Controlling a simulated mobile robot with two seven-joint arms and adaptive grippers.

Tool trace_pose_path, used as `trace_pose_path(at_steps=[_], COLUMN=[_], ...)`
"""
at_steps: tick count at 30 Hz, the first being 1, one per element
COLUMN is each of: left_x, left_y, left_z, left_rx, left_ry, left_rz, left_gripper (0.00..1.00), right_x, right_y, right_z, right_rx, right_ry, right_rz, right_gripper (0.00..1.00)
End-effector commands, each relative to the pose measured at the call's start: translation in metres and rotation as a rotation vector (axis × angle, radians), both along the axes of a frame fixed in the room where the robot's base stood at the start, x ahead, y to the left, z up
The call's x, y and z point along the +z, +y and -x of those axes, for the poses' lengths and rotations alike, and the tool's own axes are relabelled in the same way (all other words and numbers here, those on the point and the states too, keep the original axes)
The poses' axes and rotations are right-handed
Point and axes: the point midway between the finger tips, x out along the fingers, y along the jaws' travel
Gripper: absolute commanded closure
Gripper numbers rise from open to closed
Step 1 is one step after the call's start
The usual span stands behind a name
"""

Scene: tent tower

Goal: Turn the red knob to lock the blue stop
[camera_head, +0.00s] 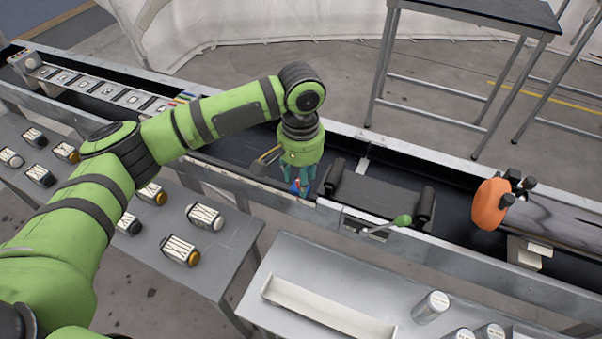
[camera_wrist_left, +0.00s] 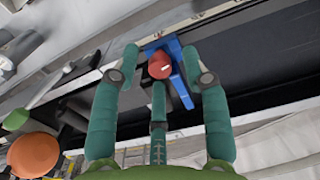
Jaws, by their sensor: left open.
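The red knob (camera_wrist_left: 160,65) sits on the blue stop (camera_wrist_left: 186,62) at the rail of the conveyor, in the upper middle of the left wrist view. In the head view only small bits of the blue stop (camera_head: 295,187) show, mostly hidden behind the fingers. My left gripper (camera_head: 304,181) points down over the stop, with its fingers open. In the left wrist view two fingers stand on either side of the knob and a third is below it. I cannot tell whether any finger touches the knob. My right gripper is not in view.
A green-tipped lever (camera_head: 403,220) and a black roller block (camera_head: 375,196) are right of my gripper. An orange disc (camera_head: 490,204) stands farther right. A grey table (camera_head: 215,262) with several small devices and a bench (camera_head: 275,318) with a white tray and cans are in front.

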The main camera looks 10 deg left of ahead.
Motion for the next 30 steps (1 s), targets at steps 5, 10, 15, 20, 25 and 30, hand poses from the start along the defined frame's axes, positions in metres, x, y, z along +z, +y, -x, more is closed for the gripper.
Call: trace_pose_path(at_steps=[5,10,15,20,25,30], left_x=[-0.002,-0.002,-0.001,0.002,0.004,0.0], left_y=[0.0,0.0,0.0,0.0,-0.001,0.0], left_z=[0.0,0.0,0.0,0.0,0.001,0.001], left_rx=[0.0,0.0,-0.001,-0.039,-0.165,-0.249], left_ry=[0.0,0.0,0.001,0.003,0.005,0.004], left_rz=[0.0,0.0,-0.001,0.0,0.0,-0.001], left_gripper=[0.54,0.94,1.0,1.0,1.0,1.0], right_x=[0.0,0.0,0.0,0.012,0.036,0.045], right_y=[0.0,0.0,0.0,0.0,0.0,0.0], right_z=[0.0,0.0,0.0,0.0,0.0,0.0], right_rx=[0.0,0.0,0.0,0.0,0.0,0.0], right_ry=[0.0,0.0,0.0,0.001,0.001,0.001], right_rz=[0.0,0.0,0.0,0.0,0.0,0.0], right_gripper=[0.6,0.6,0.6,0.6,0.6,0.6])
